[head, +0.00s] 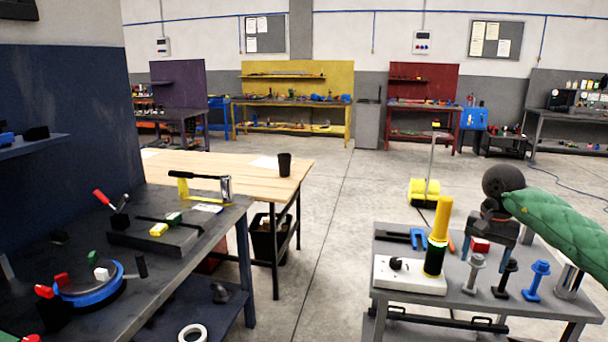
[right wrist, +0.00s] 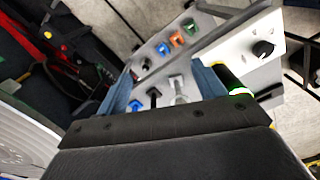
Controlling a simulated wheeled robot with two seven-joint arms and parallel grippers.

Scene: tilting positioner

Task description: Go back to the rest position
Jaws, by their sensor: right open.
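My right gripper (head: 489,236) hangs over the back of the grey cart table (head: 455,300) at the right, at the end of an arm with a green quilted sleeve. Its two fingers are apart, and I see nothing held between them. A red and white piece (head: 480,246) shows between or behind the fingers; I cannot tell its depth. In the right wrist view, the open fingers (right wrist: 163,72) stand apart above the tabletop, with bolts and coloured pieces beyond them. My left gripper does not show clearly in the head view.
On the cart stand grey (head: 474,272), black (head: 505,279) and blue (head: 537,281) bolts, a yellow and black cylinder (head: 437,240) and a white box (head: 405,280) with a black knob. A dark bench (head: 165,285) with a blue round fixture (head: 90,288) is at left.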

